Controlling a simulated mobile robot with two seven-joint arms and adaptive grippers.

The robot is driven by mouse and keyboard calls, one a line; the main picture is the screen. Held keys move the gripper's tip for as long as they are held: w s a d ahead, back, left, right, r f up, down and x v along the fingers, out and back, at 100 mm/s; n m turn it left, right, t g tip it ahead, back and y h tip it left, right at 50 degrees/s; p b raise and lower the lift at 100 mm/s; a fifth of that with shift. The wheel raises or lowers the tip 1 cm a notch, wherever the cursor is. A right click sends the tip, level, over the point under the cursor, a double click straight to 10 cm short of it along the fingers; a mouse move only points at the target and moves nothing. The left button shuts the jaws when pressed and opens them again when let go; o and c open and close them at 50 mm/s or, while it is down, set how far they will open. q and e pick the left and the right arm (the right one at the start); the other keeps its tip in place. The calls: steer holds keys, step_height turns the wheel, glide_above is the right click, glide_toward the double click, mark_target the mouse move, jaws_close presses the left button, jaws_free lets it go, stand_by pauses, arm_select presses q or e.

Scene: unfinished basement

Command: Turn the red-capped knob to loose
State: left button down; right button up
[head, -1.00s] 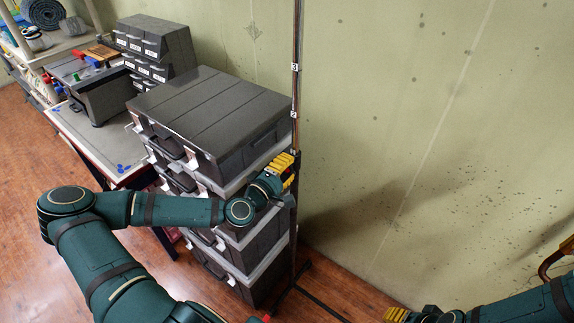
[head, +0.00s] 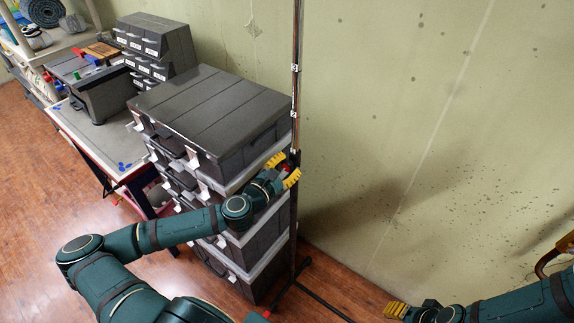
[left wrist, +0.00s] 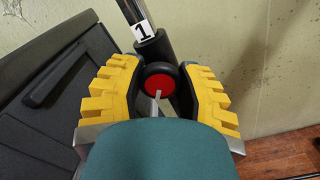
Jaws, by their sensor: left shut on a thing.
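The red-capped knob (left wrist: 159,88) is a dark round knob with a red face and sits on the side of an upright pole, just below a tag marked 1. It also shows as a small red spot in the head view (head: 287,168). A thin pale strip crosses its lower edge in the left wrist view. My left gripper (head: 284,170) has its yellow fingers on both sides of the knob and is shut on it; the fingers flank it in the left wrist view (left wrist: 163,76). My right gripper (head: 396,311) is low at the right, far from the knob, its opening unclear.
The pole (head: 297,40) rises from a dark floor base (head: 322,303) close to the wall. A stack of grey cases (head: 210,105) stands just left of it, close to my left arm. A workbench (head: 95,140) with drawer units is further left. The wall to the right is bare.

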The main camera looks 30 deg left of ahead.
arm_select(q)
steer(key=n, duration=0.3)
steer(key=shift+r+n+p, duration=0.1)
steer(key=shift+n+p, duration=0.2)
steer(key=shift+p, duration=0.05)
steer(key=shift+n+p, duration=0.45)
steer(key=shift+n, duration=0.95)
steer(key=c, duration=0.5)
jaws_free()
steer(key=shift+c, duration=0.2)
steer(key=s, duration=0.7)
steer(key=shift+s+a, duration=0.25)
steer(key=shift+a, duration=0.05)
